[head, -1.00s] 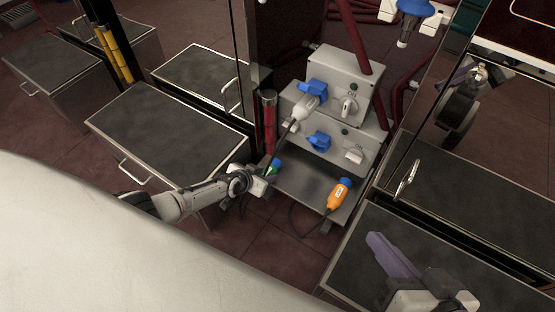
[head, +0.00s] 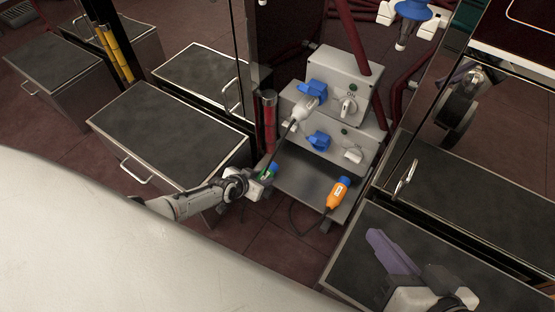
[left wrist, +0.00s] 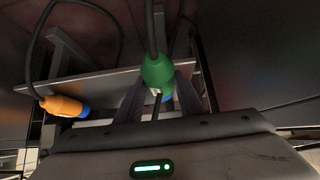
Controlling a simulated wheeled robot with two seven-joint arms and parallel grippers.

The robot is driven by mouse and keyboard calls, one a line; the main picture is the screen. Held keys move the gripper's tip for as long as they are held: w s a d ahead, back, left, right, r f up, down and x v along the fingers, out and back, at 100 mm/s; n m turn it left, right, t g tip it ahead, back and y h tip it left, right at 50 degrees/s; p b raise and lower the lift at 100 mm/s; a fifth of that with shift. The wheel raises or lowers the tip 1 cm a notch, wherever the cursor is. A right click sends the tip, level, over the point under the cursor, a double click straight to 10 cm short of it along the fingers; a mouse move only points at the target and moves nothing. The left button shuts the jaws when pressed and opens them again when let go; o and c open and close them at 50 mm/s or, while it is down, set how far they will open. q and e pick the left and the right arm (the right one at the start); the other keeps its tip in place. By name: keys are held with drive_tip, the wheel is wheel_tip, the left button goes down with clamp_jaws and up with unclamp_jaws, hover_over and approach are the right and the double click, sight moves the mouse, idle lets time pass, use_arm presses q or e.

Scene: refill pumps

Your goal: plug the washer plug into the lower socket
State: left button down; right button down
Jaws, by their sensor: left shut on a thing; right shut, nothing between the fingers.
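My left gripper (head: 268,175) is shut on a green plug with a blue end (head: 272,169), just left of the shelf. In the left wrist view the green plug (left wrist: 157,72) sits between the fingers, with its blue end partly hidden and a dark cable running up. The lower socket (head: 319,141) is blue, on the lower grey box, apart from the plug. The upper blue socket (head: 314,90) has a pale grey plug (head: 299,111) at it. I cannot tell from any label which plug is the washer's. My right gripper (head: 381,240) is shut and empty at the lower right.
An orange plug with a blue end (head: 337,194) lies on the grey shelf (head: 296,180) below the boxes. A red post (head: 269,120) stands left of the boxes. Dark-topped cabinets stand to the left (head: 170,135) and right (head: 385,290). Loose cables hang about the shelf.

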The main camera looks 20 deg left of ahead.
sight(266, 172)
use_arm(q)
drive_tip(key=shift+r+p, duration=1.35)
drive_tip(key=shift+r, duration=0.2)
